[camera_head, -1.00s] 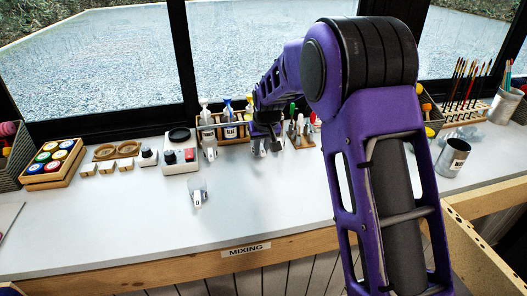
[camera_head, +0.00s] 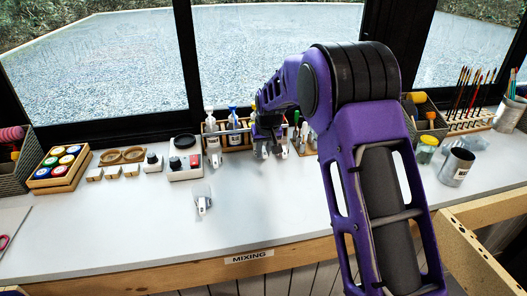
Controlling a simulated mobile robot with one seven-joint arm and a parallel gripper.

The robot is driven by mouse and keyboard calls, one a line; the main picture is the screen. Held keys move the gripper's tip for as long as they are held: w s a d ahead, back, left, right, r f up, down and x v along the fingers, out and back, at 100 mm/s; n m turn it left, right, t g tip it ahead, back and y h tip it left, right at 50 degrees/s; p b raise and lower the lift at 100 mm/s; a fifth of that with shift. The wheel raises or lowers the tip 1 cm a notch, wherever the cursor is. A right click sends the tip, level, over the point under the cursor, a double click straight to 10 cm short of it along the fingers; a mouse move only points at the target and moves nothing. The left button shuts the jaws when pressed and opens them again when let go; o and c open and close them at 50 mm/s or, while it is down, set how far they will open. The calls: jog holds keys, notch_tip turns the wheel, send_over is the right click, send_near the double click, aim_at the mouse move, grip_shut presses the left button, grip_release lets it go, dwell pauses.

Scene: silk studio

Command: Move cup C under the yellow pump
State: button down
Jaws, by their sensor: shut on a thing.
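My gripper (camera_head: 267,151) is low over the table at the back, just in front of the pump rack (camera_head: 222,143). It is shut on what seems to be a small cup, mostly hidden by the fingers; its letter cannot be read. A pump bottle with a white top (camera_head: 210,121) and one with a blue top (camera_head: 233,122) stand in the rack. The yellow pump is hidden or nearly hidden behind my wrist, at the rack's right part. One clear cup (camera_head: 213,152) stands in front of the white pump. Another clear cup (camera_head: 203,202) stands alone nearer the front.
A white device with a black knob (camera_head: 184,165) stands left of the rack. A paint jar tray (camera_head: 60,168) is farther left. A tool holder (camera_head: 304,142) is close right of my gripper. A metal can (camera_head: 456,165) is at the right. The front middle of the table (camera_head: 270,215) is clear.

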jog(key=shift+f+b, duration=0.3)
jog(key=shift+f, duration=0.3)
jog(key=c, duration=0.7)
grip_release()
jog(key=shift+c, duration=0.2)
